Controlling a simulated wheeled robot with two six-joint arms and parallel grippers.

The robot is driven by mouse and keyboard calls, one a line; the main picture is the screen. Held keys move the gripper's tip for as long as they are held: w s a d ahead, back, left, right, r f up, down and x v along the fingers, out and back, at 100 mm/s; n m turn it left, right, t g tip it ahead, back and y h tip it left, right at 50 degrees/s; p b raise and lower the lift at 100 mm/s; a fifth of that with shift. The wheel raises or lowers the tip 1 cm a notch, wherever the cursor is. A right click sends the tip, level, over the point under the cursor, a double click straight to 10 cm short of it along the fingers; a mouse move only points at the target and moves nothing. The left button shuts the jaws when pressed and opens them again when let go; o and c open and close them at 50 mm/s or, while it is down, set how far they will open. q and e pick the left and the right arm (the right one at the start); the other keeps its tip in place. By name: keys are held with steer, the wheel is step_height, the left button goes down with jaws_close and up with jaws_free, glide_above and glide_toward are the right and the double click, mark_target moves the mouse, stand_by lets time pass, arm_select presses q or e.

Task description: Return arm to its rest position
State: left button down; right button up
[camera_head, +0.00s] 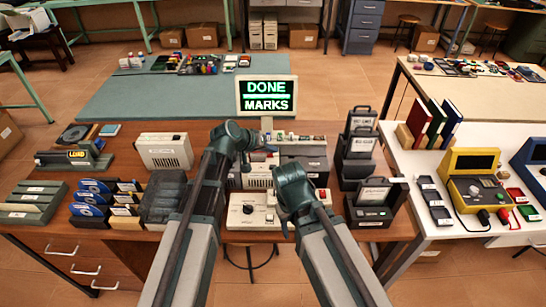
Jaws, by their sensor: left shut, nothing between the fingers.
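My left arm comes in from the bottom left and bends over the wooden desk. My left gripper (268,148) is small in the head view, at the end of this arm, in front of the sign. It is shut and holds nothing. My right arm comes in from the bottom right, and its dark wrist (292,185) is over the front part of the desk. The fingers of my right gripper cannot be made out. A lit sign (267,95) reading "DONE MARKS" stands behind the arms.
The wooden desk (120,182) is crowded. A white box with a dial (247,212) sits between my arms. Blue-labelled cases (92,196) and a beige box (164,151) are to the left. Black bins (370,205) are to the right. A white table (405,160) holds a yellow device (475,180).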

arm_select(q)
steer(key=s+a+f+m+g+y, duration=0.1)
steer(key=s+f+g+y, duration=0.1)
steer(key=s, duration=0.6)
steer(key=s+a+f+m+g+y, duration=0.1)
steer(key=s+a+f+g+y, duration=0.1)
steer(key=s, duration=0.7)
steer(key=s+a+f+m+g+y, duration=0.1)
steer(key=s+y, duration=0.3)
steer(key=s, duration=0.4)
steer(key=shift+s+a+f+g, duration=0.4)
steer(key=shift+a+f+g, duration=0.3)
steer(key=shift+f+g, duration=0.1)
